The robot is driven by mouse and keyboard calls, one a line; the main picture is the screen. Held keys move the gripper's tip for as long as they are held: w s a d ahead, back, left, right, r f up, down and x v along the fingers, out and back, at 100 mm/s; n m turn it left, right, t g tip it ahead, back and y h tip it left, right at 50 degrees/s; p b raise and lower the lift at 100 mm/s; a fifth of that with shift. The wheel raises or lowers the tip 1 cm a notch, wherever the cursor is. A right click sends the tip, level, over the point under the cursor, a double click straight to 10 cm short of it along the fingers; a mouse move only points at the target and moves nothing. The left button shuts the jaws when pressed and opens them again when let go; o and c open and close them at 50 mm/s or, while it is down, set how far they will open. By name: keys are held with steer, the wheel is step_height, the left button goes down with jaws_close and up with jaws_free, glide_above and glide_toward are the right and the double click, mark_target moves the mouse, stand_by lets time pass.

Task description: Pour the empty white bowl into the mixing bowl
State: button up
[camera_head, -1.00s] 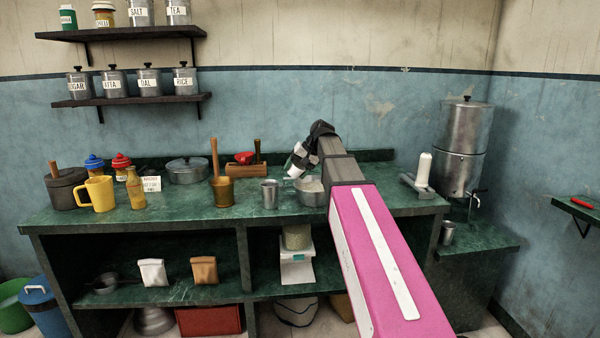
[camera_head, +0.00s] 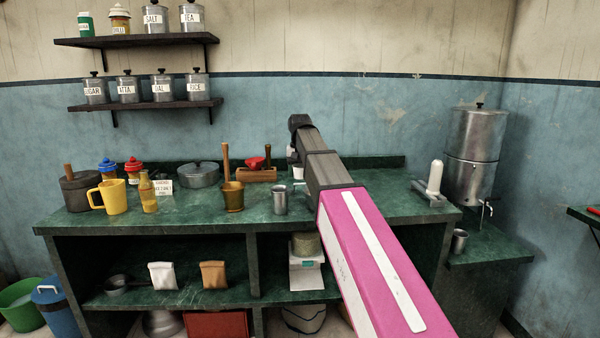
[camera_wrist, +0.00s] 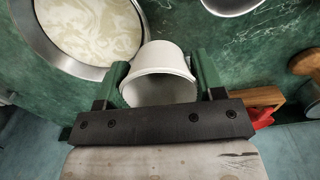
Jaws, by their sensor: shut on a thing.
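The white bowl (camera_wrist: 160,88) is held between the two green fingers of my gripper (camera_wrist: 158,76). Its inside looks plain white and empty in the wrist view. A small white part of it (camera_head: 298,172) shows beside my arm in the head view. The mixing bowl (camera_wrist: 70,68), a wide metal bowl with swirled creamy liquid, is at the upper left of the wrist view. The white bowl overlaps its right rim in the picture; I cannot tell whether they touch. In the head view my arm hides the mixing bowl and most of my gripper.
A steel cup (camera_head: 280,201), a brass mortar (camera_head: 233,197) and a wooden box (camera_head: 258,175) with a red item stand left of my arm. A white-handled item (camera_head: 434,182) stands right. The green counter (camera_head: 385,206) is clear between it and my arm.

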steer(key=shift+r, duration=1.95)
